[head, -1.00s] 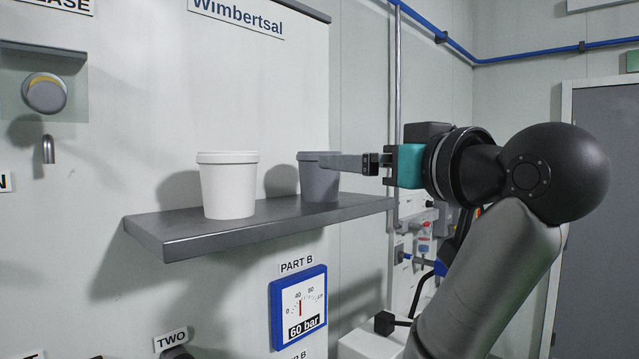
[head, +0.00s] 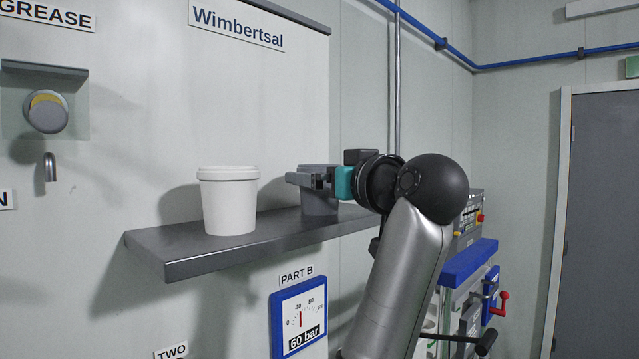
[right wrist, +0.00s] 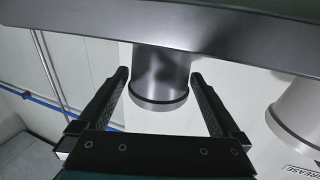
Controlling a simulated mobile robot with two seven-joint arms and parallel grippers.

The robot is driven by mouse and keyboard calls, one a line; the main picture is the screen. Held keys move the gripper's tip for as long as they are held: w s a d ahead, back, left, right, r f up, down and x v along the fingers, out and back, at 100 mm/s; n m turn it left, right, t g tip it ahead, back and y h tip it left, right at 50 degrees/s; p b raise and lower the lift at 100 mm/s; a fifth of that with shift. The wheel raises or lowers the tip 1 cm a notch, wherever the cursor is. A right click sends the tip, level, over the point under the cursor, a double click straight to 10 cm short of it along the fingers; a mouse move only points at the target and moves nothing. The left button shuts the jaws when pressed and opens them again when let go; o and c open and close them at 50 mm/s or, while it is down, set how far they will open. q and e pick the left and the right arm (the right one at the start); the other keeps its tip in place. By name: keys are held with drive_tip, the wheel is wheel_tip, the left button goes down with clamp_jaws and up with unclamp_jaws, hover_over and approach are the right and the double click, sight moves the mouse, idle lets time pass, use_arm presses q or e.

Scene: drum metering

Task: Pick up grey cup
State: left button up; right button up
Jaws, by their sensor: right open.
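The grey cup (head: 320,205) stands upright on the dark wall shelf (head: 200,252), to the right of a white cup (head: 229,205). My right gripper (head: 296,176) is at the height of the cup's upper part, and its fingers hide part of the cup. In the right wrist view, which is upside down, my right gripper (right wrist: 160,78) is open. Its fingers lie on either side of the grey cup (right wrist: 160,72), with gaps showing near the rim. My left gripper is not in view.
The white cup also shows in the right wrist view (right wrist: 300,110). A grease tap (head: 50,167) is on the wall at left. A blue-framed gauge (head: 300,318) hangs below the shelf. Equipment with a red-handled valve (head: 503,302) stands at right.

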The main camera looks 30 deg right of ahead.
drive_tip(key=shift+w, duration=0.6)
drive_tip(key=c, duration=1.2)
drive_tip(key=shift+r, duration=0.15)
drive_tip(key=shift+c, duration=0.2)
wheel_tip(320, 180, up, 20)
drive_tip(key=shift+f, duration=0.2)
